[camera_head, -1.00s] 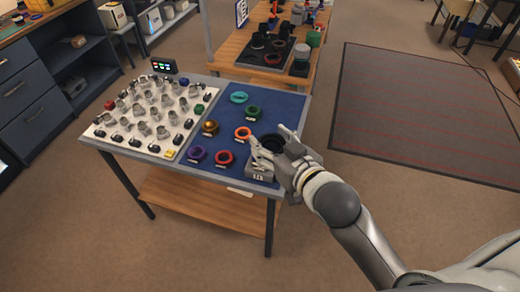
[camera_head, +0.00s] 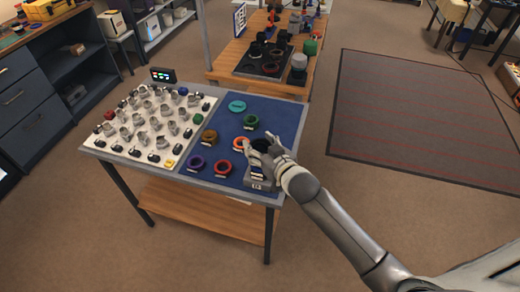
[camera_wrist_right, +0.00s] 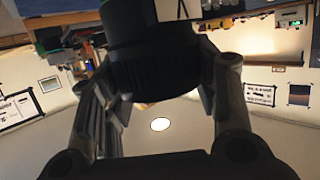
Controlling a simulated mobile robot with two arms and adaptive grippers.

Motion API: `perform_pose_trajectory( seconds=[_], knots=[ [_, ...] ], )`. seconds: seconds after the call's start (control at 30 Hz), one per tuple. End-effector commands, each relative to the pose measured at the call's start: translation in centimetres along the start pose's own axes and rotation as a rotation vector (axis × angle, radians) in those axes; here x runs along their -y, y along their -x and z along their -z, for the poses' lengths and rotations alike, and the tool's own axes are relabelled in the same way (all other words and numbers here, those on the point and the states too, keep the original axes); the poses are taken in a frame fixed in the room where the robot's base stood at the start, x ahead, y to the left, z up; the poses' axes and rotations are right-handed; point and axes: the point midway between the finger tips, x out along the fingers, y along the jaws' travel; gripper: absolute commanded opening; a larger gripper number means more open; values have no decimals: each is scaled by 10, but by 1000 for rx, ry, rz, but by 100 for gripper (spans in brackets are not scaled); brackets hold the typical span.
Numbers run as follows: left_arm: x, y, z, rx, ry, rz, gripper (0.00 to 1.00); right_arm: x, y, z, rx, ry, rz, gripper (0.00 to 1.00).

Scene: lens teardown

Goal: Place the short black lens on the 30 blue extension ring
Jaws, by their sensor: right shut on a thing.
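My right gripper (camera_head: 268,150) is shut on the short black lens (camera_head: 261,145) over the right part of the blue mat. In the right wrist view the lens (camera_wrist_right: 155,50) is a dark ribbed cylinder between the two fingers, its upper end cut off by the frame. Below the gripper, at the mat's front right corner, is a grey block (camera_head: 262,183) with a label too small to read, partly covered by the hand. I cannot pick out the 30 blue extension ring for certain. My left gripper is not in view.
The blue mat (camera_head: 277,113) bears teal (camera_head: 237,106), green (camera_head: 251,121), brown (camera_head: 210,137), orange (camera_head: 240,144), purple (camera_head: 196,162) and red (camera_head: 223,168) rings. A white tray (camera_head: 127,103) with several metal parts fills the left half. A wooden table (camera_head: 230,70) stands behind.

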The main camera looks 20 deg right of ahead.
Motion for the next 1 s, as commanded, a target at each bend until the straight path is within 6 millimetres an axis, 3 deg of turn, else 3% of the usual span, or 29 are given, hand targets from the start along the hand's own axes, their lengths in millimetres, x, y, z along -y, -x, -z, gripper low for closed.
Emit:
perform_pose_trajectory(
  seconds=[0.17,0.57,0.6,0.7,0.73,1.0],
  knots=[
    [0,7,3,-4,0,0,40,1,-4,-16,2,-2,1,24],
    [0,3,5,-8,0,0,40,1,-6,-22,0,-1,1,24],
    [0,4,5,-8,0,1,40,1,-5,-21,2,-1,1,60],
    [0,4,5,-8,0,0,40,1,-5,-22,3,-1,1,73],
    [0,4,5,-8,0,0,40,1,-5,-22,3,-1,1,76],
    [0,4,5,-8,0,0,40,1,-5,-22,3,-1,1,76]
  ],
)
